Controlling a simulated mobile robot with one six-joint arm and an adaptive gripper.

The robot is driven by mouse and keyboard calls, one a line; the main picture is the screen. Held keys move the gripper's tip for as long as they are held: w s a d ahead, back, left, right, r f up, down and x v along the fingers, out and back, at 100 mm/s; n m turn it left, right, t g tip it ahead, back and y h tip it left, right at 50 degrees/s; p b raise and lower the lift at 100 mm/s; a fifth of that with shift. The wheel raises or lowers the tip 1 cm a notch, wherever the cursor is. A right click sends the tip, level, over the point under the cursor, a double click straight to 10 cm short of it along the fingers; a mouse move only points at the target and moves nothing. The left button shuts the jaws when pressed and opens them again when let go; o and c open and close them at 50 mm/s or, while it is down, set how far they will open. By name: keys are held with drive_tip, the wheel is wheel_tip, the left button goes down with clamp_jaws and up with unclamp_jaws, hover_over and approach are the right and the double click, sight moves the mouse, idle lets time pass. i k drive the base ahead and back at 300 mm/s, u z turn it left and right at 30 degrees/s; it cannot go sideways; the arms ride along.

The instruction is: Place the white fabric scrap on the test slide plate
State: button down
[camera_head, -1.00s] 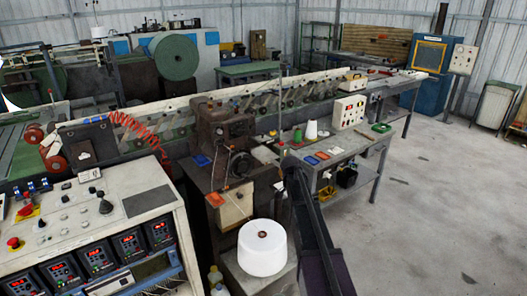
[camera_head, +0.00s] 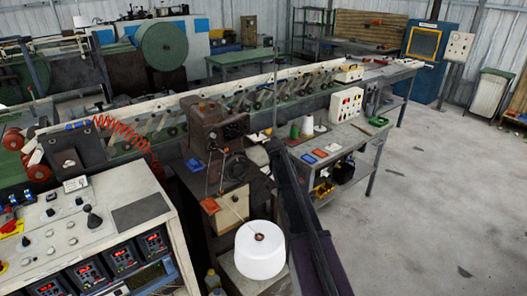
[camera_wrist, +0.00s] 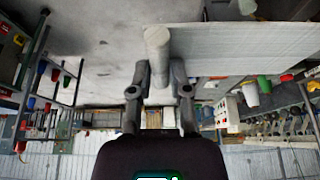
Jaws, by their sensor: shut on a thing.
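In the wrist view my gripper (camera_wrist: 160,75) is shut on a pale, cylinder-like piece. A thin whitish sheet with fine lines, the white fabric scrap (camera_wrist: 245,48), stretches right from that piece; how the two join is not clear. Grey floor shows behind them. In the head view my gripper and the scrap are hidden, and only a dark link of my arm shows. I cannot tell the test slide plate from the small items on the grey workbench (camera_head: 343,148).
A large white spool (camera_head: 260,255) stands in front. A control console (camera_head: 100,235) is at left. Floor at right is clear.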

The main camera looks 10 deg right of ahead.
sight(259, 155)
drive_tip(key=i, duration=1.1)
drive_tip(key=u, duration=0.05)
